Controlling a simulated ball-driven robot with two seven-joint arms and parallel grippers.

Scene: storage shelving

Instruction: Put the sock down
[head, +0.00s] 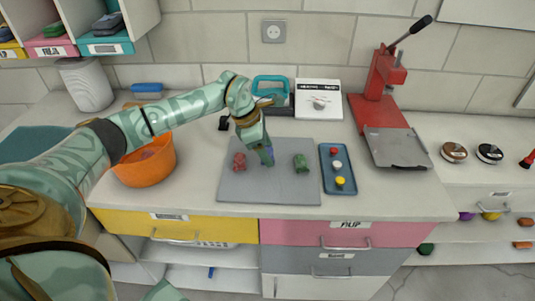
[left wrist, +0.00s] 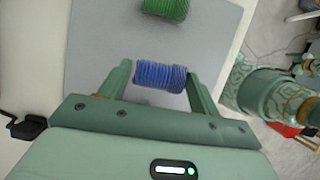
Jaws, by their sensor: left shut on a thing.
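My left gripper (head: 266,156) is over the grey mat (head: 240,191), fingers pointing down, between a red rolled sock (head: 239,161) and a green rolled sock (head: 301,163). It is shut on a blue ribbed rolled sock (left wrist: 160,76), which lies crosswise between the fingertips in the left wrist view. In the head view the blue sock (head: 270,161) is mostly hidden by the fingers. I cannot tell whether it touches the mat. The green sock (left wrist: 167,8) also shows at the top of the left wrist view. My right gripper is not in view.
A blue tray (head: 338,188) with red, white and yellow pieces stands right of the mat. An orange bowl (head: 145,172) is at its left. A red press (head: 384,95) and a white scale (head: 319,107) stand behind. Drawers (head: 180,227) are below the counter.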

